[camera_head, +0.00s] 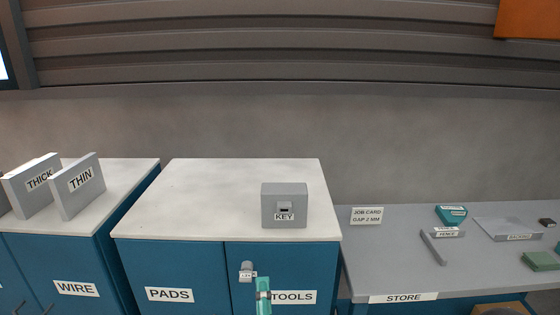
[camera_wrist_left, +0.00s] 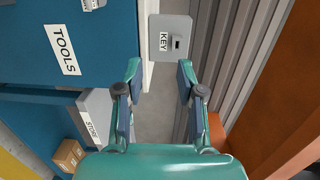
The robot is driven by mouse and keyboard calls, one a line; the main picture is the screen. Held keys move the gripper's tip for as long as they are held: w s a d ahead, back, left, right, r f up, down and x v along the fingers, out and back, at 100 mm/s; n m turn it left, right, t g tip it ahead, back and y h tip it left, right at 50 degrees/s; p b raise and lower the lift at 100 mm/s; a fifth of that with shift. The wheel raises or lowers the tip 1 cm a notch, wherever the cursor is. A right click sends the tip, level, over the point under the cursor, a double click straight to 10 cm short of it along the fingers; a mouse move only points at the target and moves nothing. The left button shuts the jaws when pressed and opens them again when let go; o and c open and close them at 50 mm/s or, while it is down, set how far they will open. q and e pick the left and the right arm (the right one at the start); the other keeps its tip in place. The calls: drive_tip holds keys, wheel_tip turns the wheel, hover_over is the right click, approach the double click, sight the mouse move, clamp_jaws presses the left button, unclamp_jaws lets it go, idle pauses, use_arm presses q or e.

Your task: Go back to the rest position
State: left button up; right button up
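My left gripper (camera_head: 263,292) shows as a teal and dark shape at the bottom edge of the head view, in front of the TOOLS door. Most of its arm is out of that view. In the left wrist view the left gripper (camera_wrist_left: 159,68) has its two fingers spread apart, with nothing between them. The grey KEY box (camera_head: 284,205) stands on the cabinet top; in the left wrist view the KEY box (camera_wrist_left: 170,38) lies beyond the fingertips. My right gripper cannot be made out in either view.
The blue cabinet's white top (camera_head: 205,195) is mostly clear. THICK (camera_head: 30,185) and THIN (camera_head: 78,186) panels stand on the left cabinet. A small grey fitting (camera_head: 247,267) is on the cabinet front. The STORE table (camera_head: 385,262) holds a job card, fence and small parts.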

use_arm(q)
drive_tip(key=w+a+f+n+g+y, duration=0.1)
drive_tip(key=w+a+f+g+y, duration=0.2)
drive_tip(key=a+f, duration=0.85)
drive_tip(key=s+a+f+n+g+h, duration=0.1)
drive_tip(key=s+a+f+n+g, duration=0.15)
drive_tip(key=f, duration=0.65)
drive_tip(key=s+a+f+n+g+h, duration=0.1)
drive_tip(key=a+f+g, duration=0.25)
drive_tip(key=f, duration=0.45)
drive_tip(key=s+d+f+n+g+h, duration=0.1)
drive_tip(key=s+f+n+g+h, duration=0.15)
drive_tip(key=s+f+n, duration=0.4)
drive_tip(key=s+d+f+n+g+h, duration=0.4)
drive_tip(key=s+d+n, duration=0.3)
drive_tip(key=s, duration=0.4)
drive_tip(key=shift+s+d+f+n+g, duration=0.15)
drive_tip(key=shift+s+f+n+g, duration=0.1)
drive_tip(key=shift+f+n+g, duration=0.4)
drive_tip(key=shift+c, duration=0.4)
